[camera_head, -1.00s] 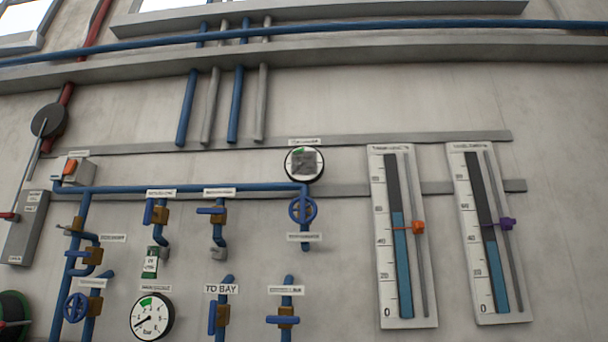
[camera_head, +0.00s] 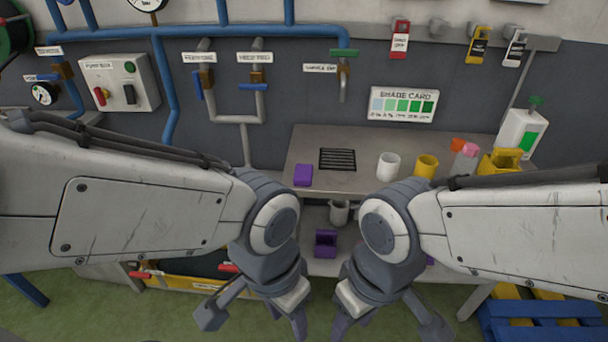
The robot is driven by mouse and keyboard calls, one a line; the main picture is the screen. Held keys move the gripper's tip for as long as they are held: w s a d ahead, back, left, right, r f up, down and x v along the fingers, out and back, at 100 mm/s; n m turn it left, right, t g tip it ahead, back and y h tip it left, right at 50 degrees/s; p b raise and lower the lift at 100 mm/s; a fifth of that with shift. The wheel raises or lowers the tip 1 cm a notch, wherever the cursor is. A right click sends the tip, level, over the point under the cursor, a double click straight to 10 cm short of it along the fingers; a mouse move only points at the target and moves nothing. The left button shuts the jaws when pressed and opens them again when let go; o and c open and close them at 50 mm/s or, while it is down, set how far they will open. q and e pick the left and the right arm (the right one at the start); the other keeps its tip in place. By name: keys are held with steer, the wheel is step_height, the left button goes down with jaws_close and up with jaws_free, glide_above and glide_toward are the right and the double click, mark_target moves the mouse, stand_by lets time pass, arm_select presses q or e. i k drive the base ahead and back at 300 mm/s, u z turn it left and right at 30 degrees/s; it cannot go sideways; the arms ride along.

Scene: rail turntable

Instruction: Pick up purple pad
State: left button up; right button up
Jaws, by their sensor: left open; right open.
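A small purple pad (camera_head: 303,174) lies on the grey bench top (camera_head: 345,181), near its left end and left of a black grate. A second purple item (camera_head: 326,242), shaped like an open box or holder, sits on the shelf below the bench. My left gripper (camera_head: 254,320) is open and empty at the bottom of the view. My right gripper (camera_head: 388,324) is open and empty beside it. Both are apart from the purple pad, lower in the picture.
On the bench are a black grate (camera_head: 338,159), a white cup (camera_head: 388,166), a yellow cup (camera_head: 426,166) and a yellow container (camera_head: 500,161). A grey jug (camera_head: 340,212) stands on the lower shelf. Blue pallets (camera_head: 545,322) lie at the right.

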mark_target(303, 173)
steer(key=k, duration=0.5)
steer(key=z, duration=1.25)
steer(key=i, duration=1.65)
steer(key=u, duration=0.85)
steer(key=i, duration=0.5)
steer(key=u, duration=0.55)
